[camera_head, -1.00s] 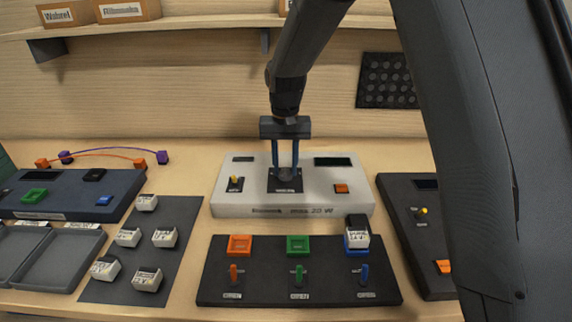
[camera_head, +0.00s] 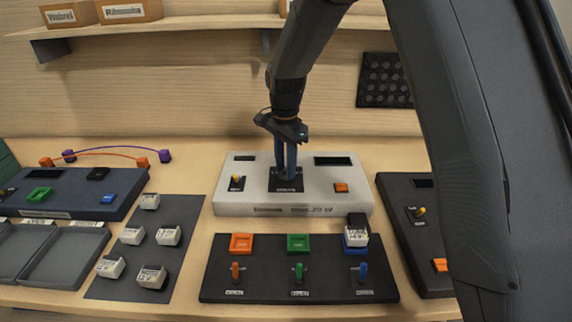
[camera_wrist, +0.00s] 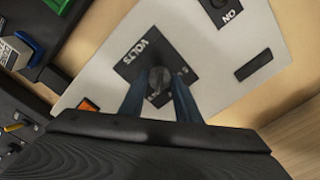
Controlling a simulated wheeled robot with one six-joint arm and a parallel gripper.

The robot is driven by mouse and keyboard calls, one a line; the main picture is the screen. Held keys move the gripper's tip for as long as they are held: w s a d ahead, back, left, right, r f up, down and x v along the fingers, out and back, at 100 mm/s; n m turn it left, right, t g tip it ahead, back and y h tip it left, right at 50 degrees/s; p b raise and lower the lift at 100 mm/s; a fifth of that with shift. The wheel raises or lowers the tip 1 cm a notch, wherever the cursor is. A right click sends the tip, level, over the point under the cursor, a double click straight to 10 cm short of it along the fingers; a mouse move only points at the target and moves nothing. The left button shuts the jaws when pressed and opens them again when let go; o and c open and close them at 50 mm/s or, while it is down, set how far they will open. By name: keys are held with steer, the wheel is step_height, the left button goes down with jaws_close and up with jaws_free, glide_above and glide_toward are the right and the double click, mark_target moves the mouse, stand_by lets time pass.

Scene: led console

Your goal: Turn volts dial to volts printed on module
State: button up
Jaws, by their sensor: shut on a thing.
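The white console (camera_head: 240,200) stands at the middle of the bench, with a black plate on its top. The dark volts dial (camera_wrist: 157,80) sits on that plate, beside the word VOLTS in the wrist view. My gripper (camera_head: 287,172) points down from above and is shut on the dial, its two blue fingers (camera_wrist: 160,95) on either side of it. The dial's pointer and scale are mostly hidden. A black and white module (camera_head: 357,232) sits in the blue socket of the front black panel (camera_head: 330,290); its print is too small to read.
The console also has a yellow toggle (camera_head: 236,180), an orange button (camera_head: 341,187) and a dark display (camera_head: 332,161). Several white modules (camera_head: 132,235) lie on a grey mat at left. Another dark console (camera_head: 405,235) stands at right, partly behind my arm.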

steer(key=shift+w+r+m, duration=0.1)
steer(key=shift+m, duration=0.7)
steer(key=o, duration=1)
steer(key=shift+o, duration=0.2)
steer(key=shift+r+b, duration=1.2)
steer(key=shift+r, duration=2.65)
